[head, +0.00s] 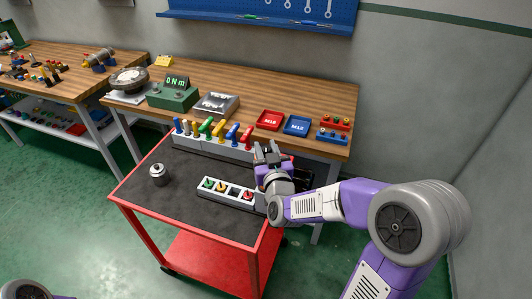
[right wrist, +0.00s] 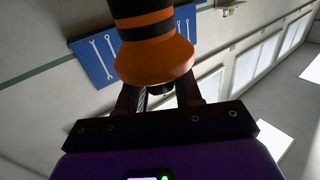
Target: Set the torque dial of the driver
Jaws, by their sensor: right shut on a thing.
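My right gripper (head: 266,152) is above the right side of the cart, with its fingers pointing up. In the right wrist view the gripper is shut on an orange and black driver (right wrist: 153,62), whose flared orange end is close to the fingers (right wrist: 160,95). The driver is hard to make out in the head view, and I cannot read any dial marks on it. A green box (head: 172,97) on the bench has a display reading 0 Nm. My left gripper is out of view.
The red cart (head: 122,204) has a dark top with a grey cylindrical part (head: 158,174), a grey socket tray (head: 212,194) and a rack of coloured handles (head: 212,140). On the wooden bench (head: 215,78) are a red tray (head: 269,120) and a blue tray (head: 296,125). The cart's front left is clear.

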